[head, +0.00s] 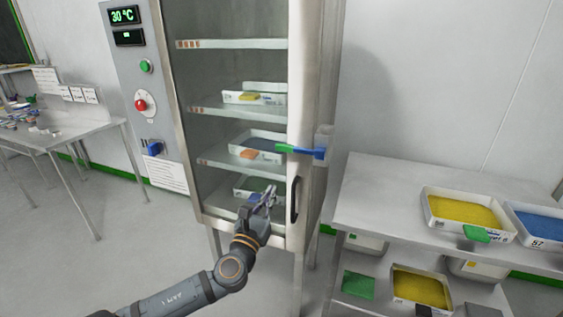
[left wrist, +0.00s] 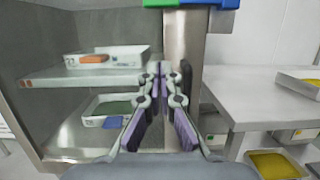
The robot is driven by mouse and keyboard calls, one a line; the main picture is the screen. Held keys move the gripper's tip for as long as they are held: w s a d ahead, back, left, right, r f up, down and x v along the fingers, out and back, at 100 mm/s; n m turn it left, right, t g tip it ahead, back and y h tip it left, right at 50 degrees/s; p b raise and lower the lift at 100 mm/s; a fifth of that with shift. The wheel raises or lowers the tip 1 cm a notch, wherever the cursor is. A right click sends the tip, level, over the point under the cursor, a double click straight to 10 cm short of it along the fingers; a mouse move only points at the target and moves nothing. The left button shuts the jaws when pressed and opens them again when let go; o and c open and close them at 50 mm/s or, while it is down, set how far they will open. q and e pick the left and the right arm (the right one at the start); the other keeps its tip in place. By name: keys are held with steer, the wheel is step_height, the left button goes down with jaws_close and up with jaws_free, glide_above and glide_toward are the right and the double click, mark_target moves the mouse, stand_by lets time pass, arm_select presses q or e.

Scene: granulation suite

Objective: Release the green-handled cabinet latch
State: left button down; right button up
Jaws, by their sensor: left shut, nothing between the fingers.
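The cabinet latch is a bar with a green handle (head: 285,148) and a blue part (head: 312,152), lying across the right door edge of the glass-fronted cabinet (head: 306,80). In the left wrist view the green handle (left wrist: 165,3) and blue part (left wrist: 222,4) show at the top edge, partly cut off. My left gripper (head: 268,192) is shut and empty. In the head view it appears below the latch and left of the black door handle (head: 294,200), apart from the latch. My right gripper is not in view.
Trays with coloured material stand on shelves behind the glass. A steel table (head: 375,180) at right holds a yellow-filled tray (head: 428,222) and a blue-filled one. A control panel (head: 145,90) is at the cabinet's left.

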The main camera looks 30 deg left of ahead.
mark_target(300, 150)
arm_select(q)
steer(key=p+x, duration=0.1)
steer(key=x, duration=0.8)
steer(key=shift+r, duration=0.15)
step_height(300, 150, up, 3)
steer(key=shift+f+p, duration=0.15)
steer(key=shift+p, duration=0.85)
steer(key=shift+s+r, duration=0.2)
steer(key=shift+r, duration=0.3)
steer(key=shift+w, duration=0.1)
steer(key=shift+f, duration=0.1)
